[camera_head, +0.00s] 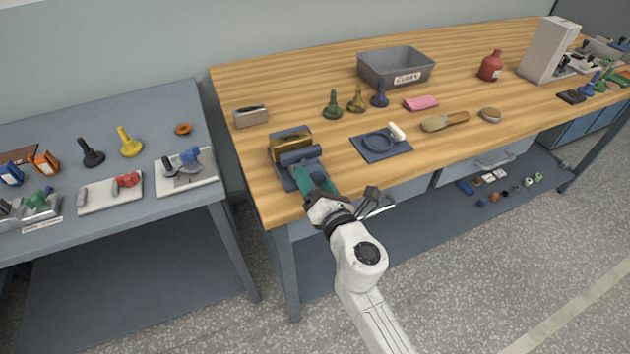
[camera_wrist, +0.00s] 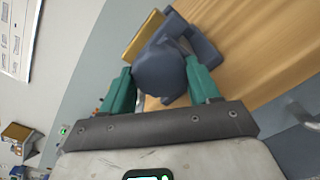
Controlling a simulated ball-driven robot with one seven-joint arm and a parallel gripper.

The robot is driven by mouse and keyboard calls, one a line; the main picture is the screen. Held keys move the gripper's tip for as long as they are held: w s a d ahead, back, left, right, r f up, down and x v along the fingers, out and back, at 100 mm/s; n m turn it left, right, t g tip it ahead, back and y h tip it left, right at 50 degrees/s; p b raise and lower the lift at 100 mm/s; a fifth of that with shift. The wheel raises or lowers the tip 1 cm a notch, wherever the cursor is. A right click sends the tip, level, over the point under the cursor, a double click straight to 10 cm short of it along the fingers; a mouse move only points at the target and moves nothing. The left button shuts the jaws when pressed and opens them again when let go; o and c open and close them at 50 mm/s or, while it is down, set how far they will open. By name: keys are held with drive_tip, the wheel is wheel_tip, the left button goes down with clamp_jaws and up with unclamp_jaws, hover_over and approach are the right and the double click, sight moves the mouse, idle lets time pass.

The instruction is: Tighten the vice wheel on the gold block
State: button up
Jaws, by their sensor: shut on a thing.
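The dark blue vice (camera_head: 280,169) stands at the front left corner of the wooden bench. The gold block (camera_head: 291,140) sits between its jaws; it also shows in the wrist view (camera_wrist: 146,35) behind the wheel. The rounded blue-grey vice wheel (camera_wrist: 162,74) faces my wrist camera. My gripper (camera_head: 310,175) reaches in from the bench's front edge, with its teal fingers on either side of the wheel and shut on it. In the head view the fingers largely hide the wheel. Any gap between jaw and block is too small to tell.
Right of the vice lies a blue mat (camera_head: 369,152) with a ring and a white-ended piece. A metal-and-wood box (camera_head: 251,116) stands behind the vice. A grey bin (camera_head: 397,66) and several coloured pieces stand farther back. A grey side table (camera_head: 90,190) is at left.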

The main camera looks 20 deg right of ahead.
drive_tip(key=m, duration=0.6)
drive_tip(key=shift+m+b, duration=0.3)
drive_tip(key=shift+b, duration=0.05)
drive_tip(key=m+b, duration=0.1)
drive_tip(key=m, duration=0.5)
drive_tip(key=shift+d, duration=0.1)
drive_tip(key=o, duration=1.1)
drive_tip(key=shift+c, duration=0.2)
drive_tip(key=shift+s, duration=0.1)
drive_tip(key=s+b, duration=0.1)
drive_tip(key=s, duration=0.9)
drive_tip(key=shift+s, duration=0.35)
